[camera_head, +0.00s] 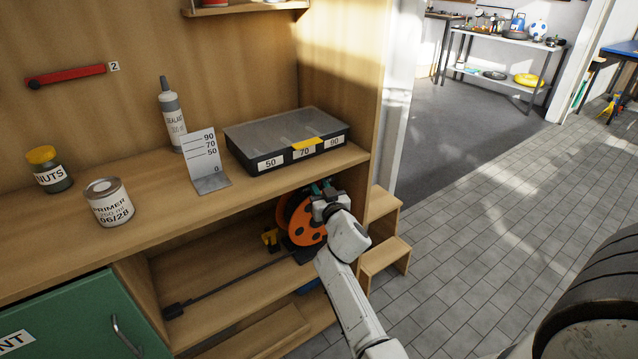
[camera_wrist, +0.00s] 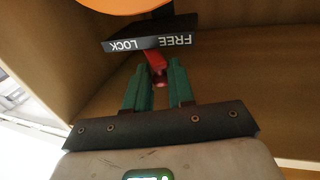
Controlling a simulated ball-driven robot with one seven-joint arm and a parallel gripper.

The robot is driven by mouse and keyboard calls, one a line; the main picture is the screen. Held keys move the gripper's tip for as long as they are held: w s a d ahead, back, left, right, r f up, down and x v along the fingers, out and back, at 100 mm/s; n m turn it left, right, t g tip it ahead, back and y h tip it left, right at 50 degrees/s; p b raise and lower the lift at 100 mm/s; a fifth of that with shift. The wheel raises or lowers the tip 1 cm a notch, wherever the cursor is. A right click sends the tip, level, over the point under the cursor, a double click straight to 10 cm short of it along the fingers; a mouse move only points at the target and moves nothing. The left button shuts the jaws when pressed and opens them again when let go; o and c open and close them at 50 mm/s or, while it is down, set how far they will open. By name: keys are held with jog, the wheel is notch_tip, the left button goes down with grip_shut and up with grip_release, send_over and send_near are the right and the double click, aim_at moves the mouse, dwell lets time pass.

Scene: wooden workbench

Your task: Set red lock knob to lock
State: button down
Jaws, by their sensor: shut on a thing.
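The red lock knob (camera_wrist: 152,57) is in the wrist view, in front of a dark plate (camera_wrist: 150,42) with white upside-down lettering, LOCK at left and FREE at right. Its far end leans slightly left, below the middle of the plate. The green fingers of my gripper (camera_wrist: 159,84) are shut on the knob, one on each side. In the head view my gripper (camera_head: 326,190) is at the orange reel (camera_head: 303,230) on the shelf under the bench top. The knob is hidden there behind my gripper.
The bench top (camera_head: 240,195) is close above the shelf, with a parts case (camera_head: 285,133) near its right end. Wooden steps (camera_head: 385,255) stand just right of the shelf. A dark rod (camera_head: 235,280) lies along the shelf at left. The tiled floor is open at right.

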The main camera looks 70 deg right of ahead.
jog(key=shift+s+r+n+t+y+p, duration=0.1)
jog(key=shift+r+n+t+y+p, duration=0.35)
jog(key=shift+p, duration=1.6)
jog(key=shift+d+n+t+y+p, duration=0.1)
jog(key=shift+n+t+y+p, duration=0.2)
jog(key=shift+p, duration=0.3)
jog(key=n+t+y+p, duration=0.1)
jog(key=p, duration=0.3)
jog(key=shift+s+d+f, duration=0.1)
jog(key=shift+s+d, duration=0.05)
jog(key=shift+s, duration=0.05)
jog(key=shift+s+d+f+n+t+y+p, duration=0.15)
jog(key=shift+s+d+n+t+y+p, duration=0.15)
jog(key=shift+n+t+y, duration=0.55)
jog(key=shift+s+d+f+n+t+y+p, duration=0.15)
jog(key=shift+d+n+y+p, duration=0.35)
jog(key=shift+y, duration=0.9)
jog(key=shift+s+d+f+n+t+y+p, duration=0.1)
jog(key=shift+s+n+t+y+p, duration=0.25)
jog(key=shift+n+y, duration=0.6)
jog(key=shift+y, duration=0.25)
jog(key=shift+r, duration=0.1)
